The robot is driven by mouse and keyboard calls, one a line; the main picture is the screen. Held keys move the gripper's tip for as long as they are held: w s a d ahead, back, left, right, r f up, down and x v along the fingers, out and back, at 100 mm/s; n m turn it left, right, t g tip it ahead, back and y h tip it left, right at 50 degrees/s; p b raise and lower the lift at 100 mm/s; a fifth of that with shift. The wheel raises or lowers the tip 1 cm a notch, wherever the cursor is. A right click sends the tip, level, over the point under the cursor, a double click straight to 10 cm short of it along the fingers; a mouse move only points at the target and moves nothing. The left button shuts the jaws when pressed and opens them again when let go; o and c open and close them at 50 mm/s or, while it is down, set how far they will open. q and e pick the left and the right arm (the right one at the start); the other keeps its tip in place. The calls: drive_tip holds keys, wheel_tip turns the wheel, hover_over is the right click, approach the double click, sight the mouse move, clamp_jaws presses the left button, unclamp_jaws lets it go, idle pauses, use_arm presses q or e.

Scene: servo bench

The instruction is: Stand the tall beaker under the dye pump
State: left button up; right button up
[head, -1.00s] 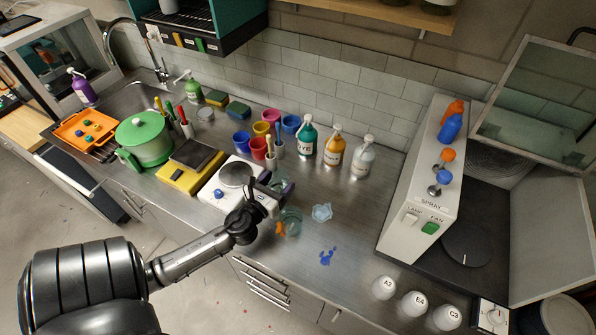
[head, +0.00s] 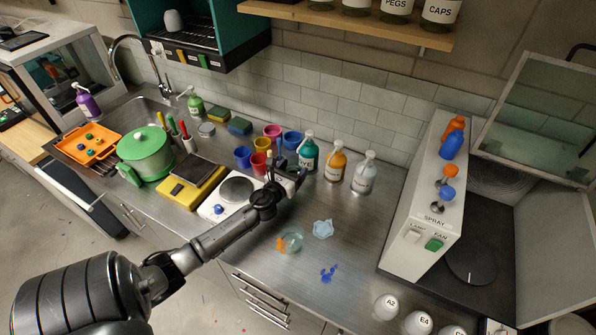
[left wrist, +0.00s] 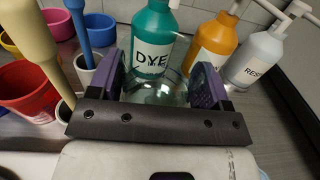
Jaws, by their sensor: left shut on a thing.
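The dye pump is a teal bottle (head: 308,155) marked DYE, with a pale pump head, at the back of the bench. In the left wrist view the dye bottle (left wrist: 153,45) stands just beyond my fingers. My left gripper (head: 289,182) is in front of the dye bottle, near the hot plate. Its purple fingers (left wrist: 165,82) are shut on a clear glass vessel, which appears to be the tall beaker (left wrist: 152,92). Only its upper part shows between the fingers; its base is hidden. In the head view the arm and gripper mostly hide it. My right gripper is out of view.
An amber bottle (head: 335,161) and a whitish bottle (head: 363,175) stand right of the dye bottle. Coloured cups (head: 260,163) crowd the left. A hot plate (head: 222,208) is below them. Another glass (head: 292,239) stands in front.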

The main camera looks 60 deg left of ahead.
sight(298, 163)
use_arm(q)
drive_tip(key=shift+x, duration=1.55)
drive_tip(key=shift+w+d+f+b, duration=0.1)
drive_tip(key=shift+f+b, duration=0.95)
drive_tip(key=shift+f, duration=0.75)
drive_tip(key=shift+f, duration=0.15)
drive_tip(key=o, duration=0.8)
drive_tip(key=shift+c, duration=0.2)
